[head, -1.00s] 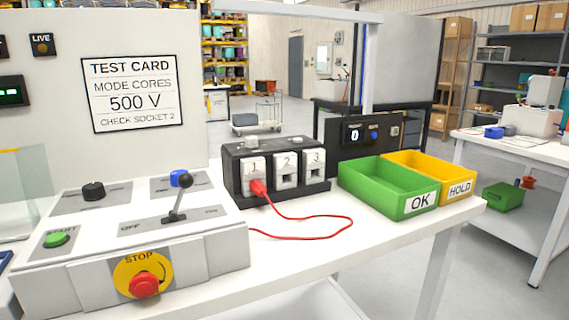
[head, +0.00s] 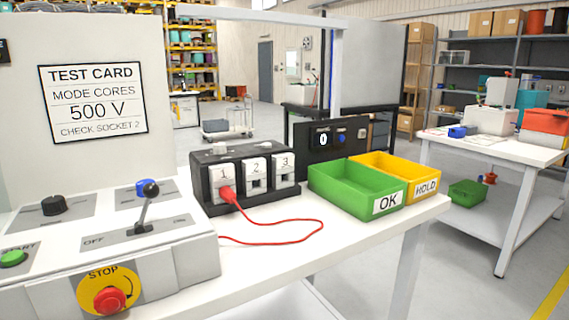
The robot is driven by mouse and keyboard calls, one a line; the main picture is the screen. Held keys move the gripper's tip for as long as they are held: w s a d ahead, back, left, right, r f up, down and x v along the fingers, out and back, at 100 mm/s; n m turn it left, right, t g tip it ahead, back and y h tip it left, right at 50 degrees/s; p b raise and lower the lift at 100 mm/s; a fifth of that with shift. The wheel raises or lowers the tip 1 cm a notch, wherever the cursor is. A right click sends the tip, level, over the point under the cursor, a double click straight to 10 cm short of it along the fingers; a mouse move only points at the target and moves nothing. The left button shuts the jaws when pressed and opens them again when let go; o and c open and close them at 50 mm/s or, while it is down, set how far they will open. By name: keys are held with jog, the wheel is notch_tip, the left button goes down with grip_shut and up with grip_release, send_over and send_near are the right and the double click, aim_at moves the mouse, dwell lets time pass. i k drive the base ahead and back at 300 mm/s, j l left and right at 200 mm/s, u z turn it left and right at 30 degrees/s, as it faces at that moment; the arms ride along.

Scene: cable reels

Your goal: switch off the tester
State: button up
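The tester's control box (head: 170,262) stands at the left of the white bench. On its top are a lever (head: 146,205) with a plate reading OFF at its left, a black knob (head: 54,205), a blue knob and a green START button (head: 13,258). The lever stands up, tilted a little to the right at its top. A red STOP button (head: 109,299) on a yellow disc is on the sloped front. The black socket block (head: 245,175) has sockets 1, 2 and 3, with a red plug (head: 228,194) in socket 1. My gripper is not in view.
A red cable (head: 290,240) loops on the bench. A green OK bin (head: 352,188) and a yellow HOLD bin (head: 410,172) stand at the bench's right end. A test card (head: 94,104) hangs on the panel behind. Open floor lies between this bench and another white table (head: 490,150).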

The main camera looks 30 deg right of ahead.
aim_at(151, 190)
jog(key=j+z, duration=0.15)
jog(key=z, duration=0.25)
jog(key=j+z, duration=0.2)
jog(key=z, duration=0.15)
jog(key=j+z, duration=0.2)
jog(key=z, duration=0.2)
jog(key=i+j, duration=0.05)
